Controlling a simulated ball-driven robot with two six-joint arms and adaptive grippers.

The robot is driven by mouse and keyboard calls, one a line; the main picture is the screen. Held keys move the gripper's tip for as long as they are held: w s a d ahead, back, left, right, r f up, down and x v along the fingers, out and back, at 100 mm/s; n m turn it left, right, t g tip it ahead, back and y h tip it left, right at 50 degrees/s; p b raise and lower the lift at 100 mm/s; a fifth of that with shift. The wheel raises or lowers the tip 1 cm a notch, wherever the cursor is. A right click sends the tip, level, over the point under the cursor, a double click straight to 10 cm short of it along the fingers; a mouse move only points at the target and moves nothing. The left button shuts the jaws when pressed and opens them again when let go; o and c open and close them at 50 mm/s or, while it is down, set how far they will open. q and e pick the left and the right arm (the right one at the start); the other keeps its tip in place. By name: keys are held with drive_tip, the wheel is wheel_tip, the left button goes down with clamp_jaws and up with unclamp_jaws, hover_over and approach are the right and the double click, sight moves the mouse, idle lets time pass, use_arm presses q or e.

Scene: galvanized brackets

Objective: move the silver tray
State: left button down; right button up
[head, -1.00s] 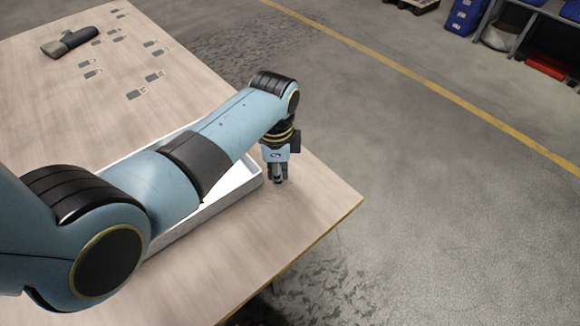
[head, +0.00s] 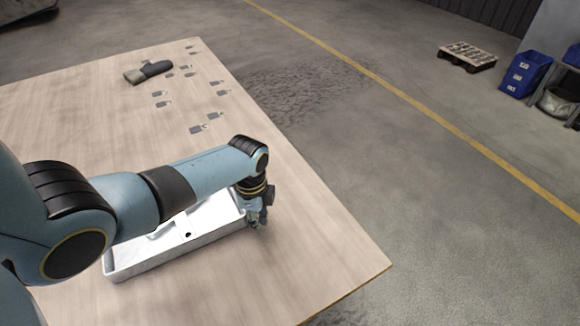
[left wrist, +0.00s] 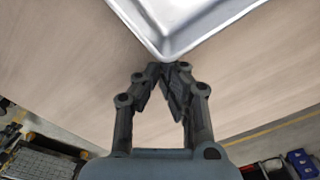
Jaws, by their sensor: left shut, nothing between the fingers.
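The silver tray (head: 185,250) lies on the wooden table in the head view, partly hidden under my left arm. It is shallow, with a raised rim. My left gripper (head: 257,222) points down beside the tray's right end. In the left wrist view the gripper (left wrist: 170,68) is shut and empty, its fingertips together just by the corner of the tray (left wrist: 178,42). I cannot tell whether the fingertips touch the rim. My right gripper is not in view.
Several small galvanized brackets (head: 197,129) lie spread over the far part of the table (head: 310,235). The table's right edge is near my gripper. A pallet (head: 467,56) and blue bins (head: 526,73) stand on the floor at the far right.

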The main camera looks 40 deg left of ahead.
sight(217, 220)
use_arm(q)
drive_tip(key=s+a, duration=0.1)
drive_tip(key=a, duration=0.2)
drive_tip(key=s+a, duration=0.2)
drive_tip(key=a, duration=0.1)
drive_tip(key=s+a+p, duration=0.1)
drive_tip(key=s+a, duration=0.1)
drive_tip(key=a, duration=0.1)
drive_tip(key=shift+a, duration=0.35)
drive_tip(key=s+a, duration=0.1)
drive_tip(key=a, duration=0.2)
drive_tip(key=s+a+b, duration=0.1)
drive_tip(key=s+a, duration=0.1)
drive_tip(key=a, duration=0.1)
drive_tip(key=s+a, duration=0.2)
drive_tip(key=a, duration=0.1)
drive_tip(key=shift+a+f, duration=0.1)
drive_tip(key=shift+a, duration=0.1)
drive_tip(key=shift+s+a+b, duration=0.25)
drive_tip(key=shift+a+b, duration=0.05)
drive_tip(key=shift+a, duration=0.1)
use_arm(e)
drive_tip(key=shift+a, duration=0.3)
